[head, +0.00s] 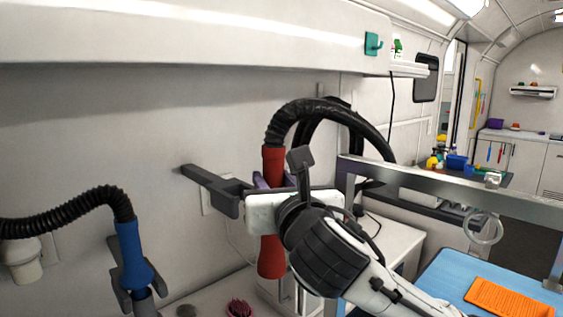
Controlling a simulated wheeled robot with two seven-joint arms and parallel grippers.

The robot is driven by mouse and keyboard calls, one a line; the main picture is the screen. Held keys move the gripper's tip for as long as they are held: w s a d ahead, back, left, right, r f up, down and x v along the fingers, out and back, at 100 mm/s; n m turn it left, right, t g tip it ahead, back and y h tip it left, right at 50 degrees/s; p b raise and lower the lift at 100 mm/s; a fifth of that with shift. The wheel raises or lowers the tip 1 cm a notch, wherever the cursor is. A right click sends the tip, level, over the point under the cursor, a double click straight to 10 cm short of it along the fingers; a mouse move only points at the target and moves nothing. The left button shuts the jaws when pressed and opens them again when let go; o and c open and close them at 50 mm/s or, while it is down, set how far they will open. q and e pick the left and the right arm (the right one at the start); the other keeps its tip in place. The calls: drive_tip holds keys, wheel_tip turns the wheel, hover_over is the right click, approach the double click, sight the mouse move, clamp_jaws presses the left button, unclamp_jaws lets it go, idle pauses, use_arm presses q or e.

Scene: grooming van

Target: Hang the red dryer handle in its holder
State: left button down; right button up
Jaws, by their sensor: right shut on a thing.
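The red dryer handle (272,258) hangs upright from a black ribbed hose (330,107) that arches up and back to the right. My right gripper (274,182) is shut on the handle around its middle, and its white body hides that part. A dark grey wall holder (212,188) reaches out from the wall just left of the handle. In the picture its front end comes close to the gripper; I cannot tell whether handle and holder touch. My left gripper is not in view.
A blue dryer handle (131,250) with its black hose sits in another dark holder at the lower left. A metal rail (430,182) crosses on the right above a blue grooming table (440,278) with an orange towel (508,297). A white overhead cabinet (190,35) spans the top.

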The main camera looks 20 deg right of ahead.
sight(280, 153)
drive_tip(key=r, duration=0.2)
drive_tip(key=d+r, duration=0.1)
drive_tip(key=r, duration=0.1)
drive_tip(key=shift+s+d+r, duration=0.1)
drive_tip(key=shift+r+n, duration=0.3)
drive_tip(key=w+a, duration=0.2)
drive_tip(key=w, duration=0.4)
drive_tip(key=w+a+f, duration=0.1)
drive_tip(key=w+a, duration=0.1)
drive_tip(key=w, duration=0.5)
drive_tip(key=shift+a+f, duration=0.2)
drive_tip(key=shift+a, duration=0.1)
drive_tip(key=shift+w, duration=0.1)
